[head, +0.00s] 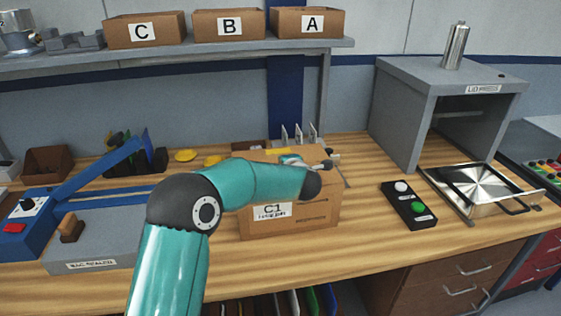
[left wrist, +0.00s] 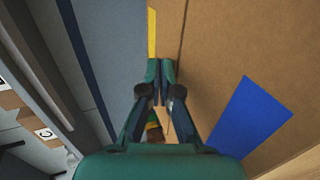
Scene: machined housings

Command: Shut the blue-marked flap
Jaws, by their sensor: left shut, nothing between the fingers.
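A cardboard carton labelled C1 (head: 318,212) stands on the wooden bench in the middle of the head view. My left arm reaches across it from the left and hides much of its top. In the left wrist view, a blue mark (left wrist: 252,118) lies on a brown cardboard panel (left wrist: 230,45), right of the fingers; I take this as the blue-marked flap. My left gripper (left wrist: 160,68) is shut and empty, its fingertips close to a dark seam beside the panel. I cannot tell whether they touch, nor the flap's angle. My right gripper is not in view.
A button box (head: 408,205) and a metal tray (head: 485,188) lie right of the carton, before a grey lid press (head: 450,105). A bag sealer (head: 100,250) is at left. Bins C, B and A (head: 228,26) stand on the shelf above. Bench before the carton is clear.

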